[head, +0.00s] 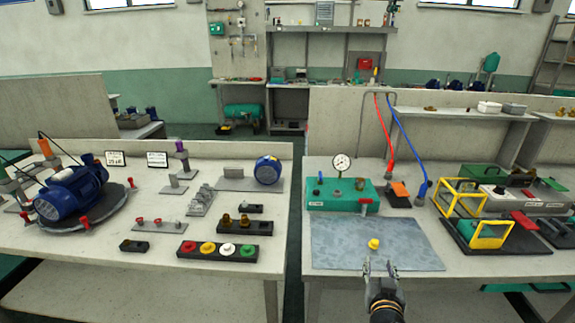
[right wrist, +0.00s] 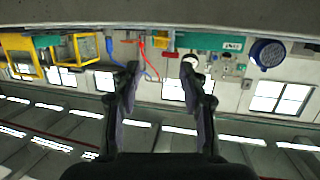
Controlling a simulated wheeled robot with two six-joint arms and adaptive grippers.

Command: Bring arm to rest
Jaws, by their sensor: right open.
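My right gripper (head: 380,267) comes in from the bottom of the head view, at the front edge of the right bench (head: 330,262). Its two fingers are apart with nothing between them. In the right wrist view the same gripper (right wrist: 160,70) shows its fingers spread, and the scene there is upside down. A small yellow knob-like part (head: 374,244) stands on the grey mat (head: 335,238), just beyond the fingertips and apart from them in the picture. My left gripper does not show in either view.
A green box with a gauge (head: 325,196) stands behind the mat. Yellow frames (head: 458,196) stand to the right. The left bench holds a blue pump (head: 70,195) and a tray of coloured caps (head: 218,252). A gap separates the benches.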

